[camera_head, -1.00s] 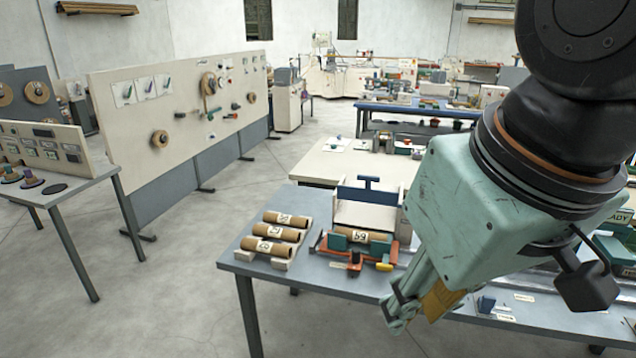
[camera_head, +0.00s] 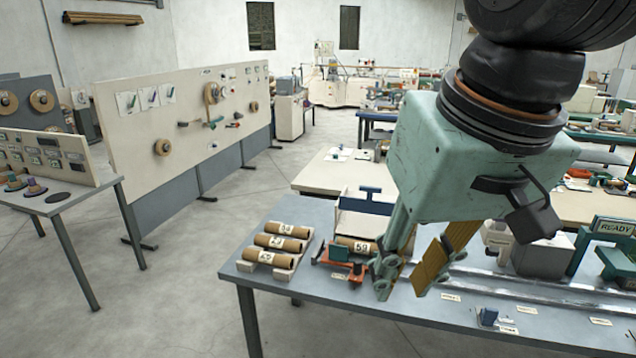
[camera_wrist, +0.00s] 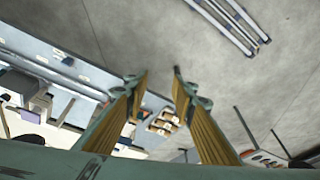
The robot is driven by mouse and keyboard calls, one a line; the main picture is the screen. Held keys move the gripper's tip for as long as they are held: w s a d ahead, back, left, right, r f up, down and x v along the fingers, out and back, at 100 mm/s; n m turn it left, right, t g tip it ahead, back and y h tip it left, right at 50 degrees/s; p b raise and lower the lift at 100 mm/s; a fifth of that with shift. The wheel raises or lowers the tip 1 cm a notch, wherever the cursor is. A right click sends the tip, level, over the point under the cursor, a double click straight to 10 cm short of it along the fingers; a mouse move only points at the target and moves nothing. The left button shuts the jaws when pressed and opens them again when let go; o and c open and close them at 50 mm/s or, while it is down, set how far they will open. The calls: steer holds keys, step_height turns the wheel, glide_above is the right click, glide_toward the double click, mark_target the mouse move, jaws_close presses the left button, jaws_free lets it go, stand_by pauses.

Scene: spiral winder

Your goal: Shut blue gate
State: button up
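The blue gate appears to be the dark blue panel (camera_head: 365,206) with a T-shaped handle (camera_head: 370,190), standing upright at the back of a white tray on the near table. Part of its right side is close to or behind my gripper. My gripper (camera_head: 404,285) points down over the table, in front and to the right of the gate and apart from it. Its two fingers are spread, with nothing between them. In the wrist view my gripper (camera_wrist: 160,75) also shows as open and empty. I cannot pick out the gate in the wrist view.
A cardboard tube marked 59 (camera_head: 358,246) lies in an orange and teal cradle (camera_head: 333,258). Several tubes (camera_head: 277,243) rest on a white rack to the left. A READY sign (camera_head: 613,227) stands at the right.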

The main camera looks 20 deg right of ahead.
steer(key=w+d+r+m+p, duration=0.1)
steer(key=w+r+m+p, duration=0.2)
steer(key=w, duration=0.6)
steer(key=w+d+r+m, duration=0.2)
steer(key=w+r, duration=0.3)
steer(key=w, duration=0.5)
steer(key=m+g+y+p, duration=0.1)
steer(key=m+y+p, duration=0.3)
steer(key=m+p, duration=1)
glide_above(371, 187)
steer(key=s+d+b, duration=0.3)
steer(key=d+b, duration=0.1)
steer(key=d, duration=0.1)
step_height(371, 187, down, 18)
steer(key=m, duration=0.4)
steer(key=shift+w, duration=0.15)
steer(key=shift+a+f+h, duration=0.1)
steer(key=shift+f+h, duration=0.1)
steer(key=shift+h, duration=0.1)
steer(key=shift+x, duration=6.65)
steer(key=shift+a, duration=0.1)
